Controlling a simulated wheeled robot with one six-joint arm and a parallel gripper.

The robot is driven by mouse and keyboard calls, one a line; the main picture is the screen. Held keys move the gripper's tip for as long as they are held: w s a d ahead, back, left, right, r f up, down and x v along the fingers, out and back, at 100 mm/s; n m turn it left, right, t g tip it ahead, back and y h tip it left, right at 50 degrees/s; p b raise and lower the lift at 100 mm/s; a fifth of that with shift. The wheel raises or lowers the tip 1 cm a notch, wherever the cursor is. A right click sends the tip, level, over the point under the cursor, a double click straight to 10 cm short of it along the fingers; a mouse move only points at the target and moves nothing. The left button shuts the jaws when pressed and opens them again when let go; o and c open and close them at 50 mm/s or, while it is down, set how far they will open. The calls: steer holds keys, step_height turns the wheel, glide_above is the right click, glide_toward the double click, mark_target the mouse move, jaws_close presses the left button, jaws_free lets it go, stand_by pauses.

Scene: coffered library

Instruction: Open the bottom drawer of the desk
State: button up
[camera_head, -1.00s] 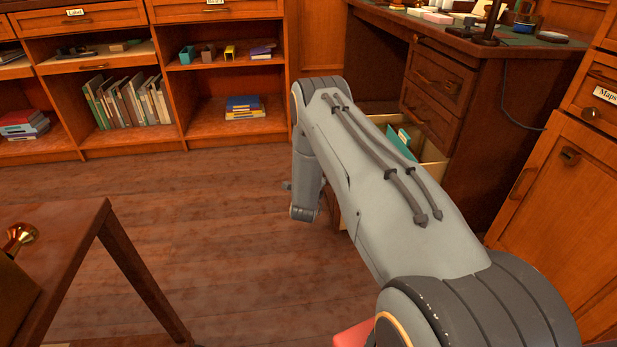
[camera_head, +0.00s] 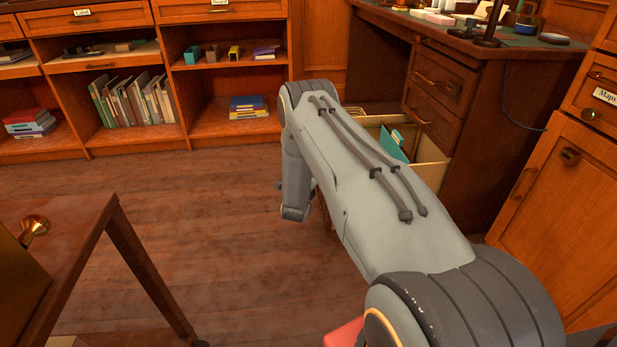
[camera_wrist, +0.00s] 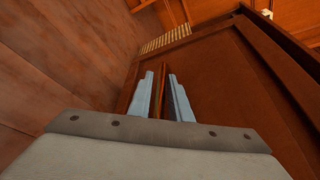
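The desk (camera_head: 490,140) stands at the back right in the head view. Its bottom drawer (camera_head: 433,172) is pulled out, with teal folders (camera_head: 391,146) inside. My arm hides the drawer front and much of its near side. In the wrist view, the drawer's reddish-brown panelled front (camera_wrist: 230,85) fills the right side. My gripper (camera_wrist: 167,88) has its two pale fingers on either side of the narrow wooden handle (camera_wrist: 178,92) and appears closed on it. In the head view the fingers are hidden behind my arm.
Above it, the upper desk drawers (camera_head: 440,85) are shut. A cabinet (camera_head: 565,190) stands close on the right. A small table (camera_head: 125,245) with a brass object (camera_head: 34,228) is at the left front. Bookshelves (camera_head: 150,75) line the back. The floor (camera_head: 200,220) between is clear.

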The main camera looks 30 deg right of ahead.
steer(key=p+v, duration=0.3)
steer(key=v, duration=0.4)
steer(key=shift+s+a, duration=0.25)
steer(key=shift+s, duration=0.05)
steer(key=shift+r, duration=0.1)
